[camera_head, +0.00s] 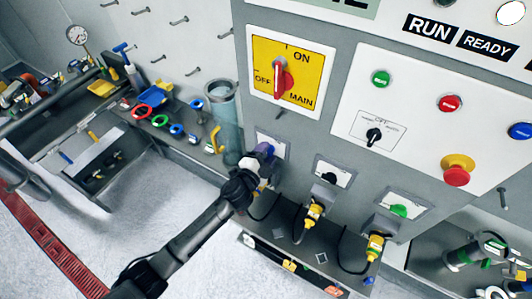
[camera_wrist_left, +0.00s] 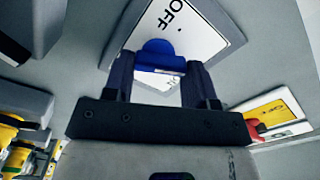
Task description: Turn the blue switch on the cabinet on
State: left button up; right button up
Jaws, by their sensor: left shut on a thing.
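The blue switch (camera_wrist_left: 160,52) sits on a white plate (camera_wrist_left: 197,32) marked OFF on the grey cabinet (camera_head: 305,128). My left gripper (camera_wrist_left: 158,68) has its two dark fingers on either side of the blue knob and is shut on it. In the head view my left gripper (camera_head: 262,157) reaches the leftmost of the lower switch plates and hides most of the blue switch. The knob's exact turn is hard to tell. My right gripper is not in view.
To the right on the cabinet are a black switch (camera_head: 330,177) and a green switch (camera_head: 399,210), with yellow plugs (camera_head: 313,215) and cables below. Above is a yellow MAIN switch plate (camera_head: 310,72). A clear cylinder (camera_head: 222,110) stands close to the left of my gripper.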

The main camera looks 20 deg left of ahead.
pick_arm(q)
jog(key=m, duration=0.4)
jog(key=shift+d+m, duration=0.1)
jog(key=shift+m, duration=0.7)
jog(key=o, duration=0.9)
jog(key=shift+s+f, duration=0.1)
jog(key=shift+s, duration=0.05)
jog(key=shift+s+a+b, duration=0.35)
jog(key=shift+s+a, duration=0.05)
jog(key=shift+s, duration=1.85)
jog(key=shift+s+a+b, duration=0.35)
jog(key=shift+s+b, duration=0.05)
jog(key=shift+s, duration=1.8)
jog(key=shift+s+a+b, duration=0.35)
jog(key=shift+s+a, duration=0.05)
jog(key=shift+s, duration=1.85)
